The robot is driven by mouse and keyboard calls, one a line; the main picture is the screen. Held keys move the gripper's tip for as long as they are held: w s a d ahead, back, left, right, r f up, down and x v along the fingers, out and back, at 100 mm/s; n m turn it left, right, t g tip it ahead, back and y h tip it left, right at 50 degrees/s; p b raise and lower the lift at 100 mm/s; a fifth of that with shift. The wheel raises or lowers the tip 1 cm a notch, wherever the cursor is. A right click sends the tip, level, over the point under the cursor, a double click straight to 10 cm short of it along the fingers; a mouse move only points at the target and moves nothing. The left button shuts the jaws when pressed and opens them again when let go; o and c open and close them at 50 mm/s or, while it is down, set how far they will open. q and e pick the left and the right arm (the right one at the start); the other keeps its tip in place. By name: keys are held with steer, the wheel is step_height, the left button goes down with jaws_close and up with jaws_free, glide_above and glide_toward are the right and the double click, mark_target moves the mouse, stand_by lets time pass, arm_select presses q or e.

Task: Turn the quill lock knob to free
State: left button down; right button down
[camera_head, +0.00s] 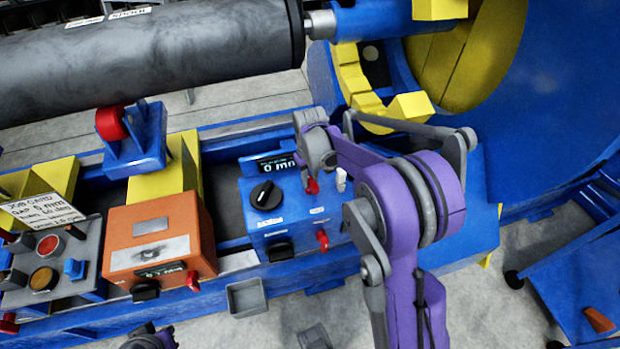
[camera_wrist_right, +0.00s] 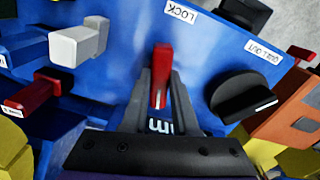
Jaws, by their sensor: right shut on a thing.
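The quill lock knob is a red lever (camera_wrist_right: 161,60) on the blue control box, near a "LOCK" label (camera_wrist_right: 181,12) in the right wrist view. My right gripper (camera_wrist_right: 160,88) is shut on it, with a dark finger on either side. In the head view my right gripper (camera_head: 313,178) reaches down over the blue control box (camera_head: 262,212), and the red knob (camera_head: 312,187) shows just below its fingers. The knob's base is partly hidden by the fingers.
A black knob (camera_wrist_right: 243,97) by "QUILL OUT" and a white knob (camera_wrist_right: 78,42) flank the gripper closely. Another red lever (camera_head: 322,240) sits lower on the box. An orange box (camera_head: 158,240) stands left. A dark grey roll (camera_head: 150,60) lies behind.

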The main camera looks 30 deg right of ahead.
steer(key=n, duration=0.3)
steer(key=shift+n, duration=0.4)
steer(key=n, duration=0.3)
steer(key=shift+b, duration=0.35)
steer(key=n, duration=0.4)
steer(key=shift+n, duration=2)
steer(key=c, duration=0.7)
jaws_free()
steer(key=shift+r, duration=0.1)
